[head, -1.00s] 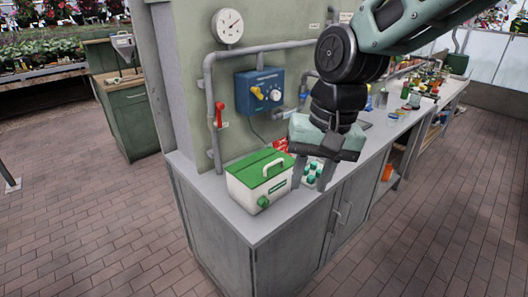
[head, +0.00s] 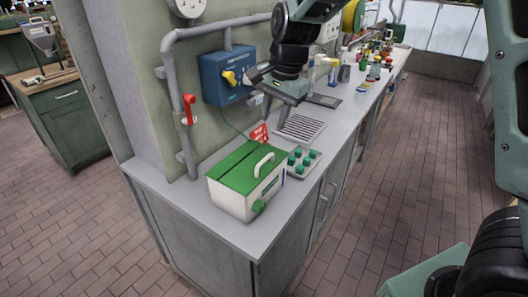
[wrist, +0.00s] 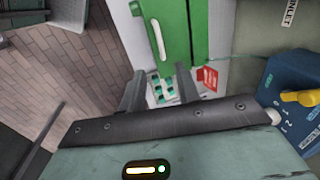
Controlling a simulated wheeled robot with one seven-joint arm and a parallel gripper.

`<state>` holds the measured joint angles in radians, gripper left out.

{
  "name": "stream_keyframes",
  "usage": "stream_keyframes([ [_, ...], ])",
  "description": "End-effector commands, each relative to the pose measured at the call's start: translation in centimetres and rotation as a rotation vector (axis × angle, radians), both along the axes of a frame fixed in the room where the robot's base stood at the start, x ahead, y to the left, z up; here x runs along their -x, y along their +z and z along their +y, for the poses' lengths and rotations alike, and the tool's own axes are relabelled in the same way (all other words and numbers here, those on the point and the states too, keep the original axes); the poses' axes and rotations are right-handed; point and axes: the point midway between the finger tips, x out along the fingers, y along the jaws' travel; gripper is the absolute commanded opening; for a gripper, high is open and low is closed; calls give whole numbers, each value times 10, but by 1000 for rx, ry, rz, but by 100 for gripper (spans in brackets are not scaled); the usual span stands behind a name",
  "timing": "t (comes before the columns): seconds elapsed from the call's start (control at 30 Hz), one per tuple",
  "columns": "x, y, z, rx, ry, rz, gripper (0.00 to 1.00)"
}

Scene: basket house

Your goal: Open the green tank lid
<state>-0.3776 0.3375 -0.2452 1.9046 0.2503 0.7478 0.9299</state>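The tank is a white box (head: 238,206) with a green lid (head: 240,170) on the grey counter in the head view. The lid lies shut. A white handle (head: 264,165) stands at its right side, and a green knob (head: 258,206) is on the front wall. In the wrist view the green lid (wrist: 184,28) and white handle (wrist: 158,40) are at the top, beyond the fingertips. My gripper (wrist: 160,85) is open and empty, its two fingers apart. In the head view my gripper (head: 278,112) is above and behind the tank, not touching it.
A tray of green-capped bottles (head: 303,162) sits right of the tank. A red card (head: 259,134) and a metal grille (head: 300,128) lie behind. A blue box with a yellow knob (head: 222,78), pipes and a red lever (head: 189,108) are on the wall. The counter's front corner is clear.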

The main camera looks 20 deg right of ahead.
Motion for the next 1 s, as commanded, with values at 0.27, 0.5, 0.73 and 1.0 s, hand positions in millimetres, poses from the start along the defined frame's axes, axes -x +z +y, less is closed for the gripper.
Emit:
stream_keyframes([
  [0.27, -8, -58, 6, 2, 0, 6, 33],
  [0.5, -15, -103, 12, 1, 0, 4, 33],
  [0.73, -20, -125, 15, -1, 1, 0, 33],
  [1.0, -20, -128, 15, -1, 1, 0, 33],
])
